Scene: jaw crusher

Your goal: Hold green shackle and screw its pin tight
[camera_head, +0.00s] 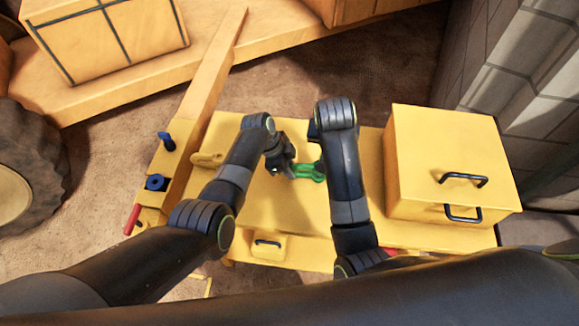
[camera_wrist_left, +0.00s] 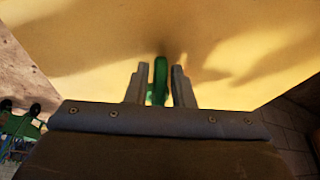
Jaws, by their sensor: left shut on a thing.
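The green shackle (camera_head: 309,171) is over the middle of the yellow worktop. My left gripper (camera_head: 287,170) reaches it from the left and is shut on it. In the left wrist view the green shackle (camera_wrist_left: 160,76) stands between the two grey fingers of my left gripper (camera_wrist_left: 160,88). My right gripper (camera_head: 321,168) is at the right end of the shackle, mostly hidden by its own arm. Its fingers cannot be made out. The shackle's pin cannot be made out.
The yellow worktop (camera_head: 283,215) has a yellow box with black handles (camera_head: 440,150) at right. A yellow shackle-like part (camera_head: 207,159) lies left. A blue ring (camera_head: 156,182), blue knob (camera_head: 166,141) and red handle (camera_head: 132,220) are at the left edge.

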